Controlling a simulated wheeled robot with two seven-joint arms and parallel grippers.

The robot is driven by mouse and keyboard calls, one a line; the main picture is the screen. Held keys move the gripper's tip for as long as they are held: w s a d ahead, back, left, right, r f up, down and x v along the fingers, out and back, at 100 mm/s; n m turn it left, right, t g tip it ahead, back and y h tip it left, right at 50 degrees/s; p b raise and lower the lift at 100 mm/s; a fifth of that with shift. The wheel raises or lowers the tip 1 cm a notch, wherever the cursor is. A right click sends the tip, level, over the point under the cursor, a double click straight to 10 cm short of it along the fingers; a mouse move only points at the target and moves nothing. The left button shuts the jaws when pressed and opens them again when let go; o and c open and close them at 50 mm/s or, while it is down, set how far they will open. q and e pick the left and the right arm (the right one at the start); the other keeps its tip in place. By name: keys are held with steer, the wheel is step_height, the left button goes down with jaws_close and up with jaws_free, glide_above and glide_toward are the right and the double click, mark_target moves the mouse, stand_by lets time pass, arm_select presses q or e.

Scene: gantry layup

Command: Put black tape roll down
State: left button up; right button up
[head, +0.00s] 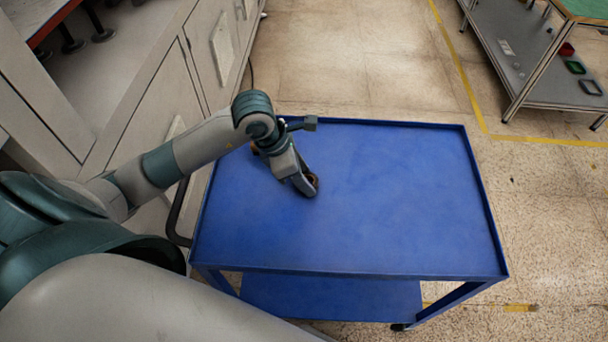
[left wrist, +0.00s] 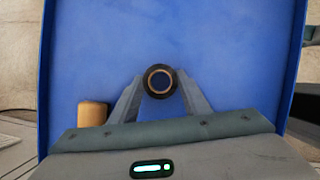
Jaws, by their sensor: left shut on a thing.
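The black tape roll (left wrist: 147,80) with a tan inner ring is between the fingertips of my left gripper (left wrist: 160,90) in the left wrist view. In the head view the roll (head: 312,181) shows as a small dark shape at the tips of my left gripper (head: 306,186). The gripper is shut on it. The roll is over the top of the blue cart (head: 400,210); I cannot tell whether it touches the surface. My right gripper is not in view.
A tan cylindrical thing (left wrist: 92,114) stands on the cart left of the gripper in the left wrist view. The rest of the blue top is clear, with a raised rim. A grey cabinet (head: 150,110) is at left, and a shelved workbench (head: 545,70) at upper right.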

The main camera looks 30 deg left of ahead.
arm_select(q)
steer(key=o, duration=1)
steer(key=shift+o, duration=0.2)
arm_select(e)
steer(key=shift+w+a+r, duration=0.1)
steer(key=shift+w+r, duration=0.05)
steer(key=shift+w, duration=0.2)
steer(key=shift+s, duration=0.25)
arm_select(q)
steer(key=shift+r, duration=0.15)
steer(key=shift+v, duration=0.9)
steer(key=b+v, duration=0.2)
steer(key=v, duration=0.8)
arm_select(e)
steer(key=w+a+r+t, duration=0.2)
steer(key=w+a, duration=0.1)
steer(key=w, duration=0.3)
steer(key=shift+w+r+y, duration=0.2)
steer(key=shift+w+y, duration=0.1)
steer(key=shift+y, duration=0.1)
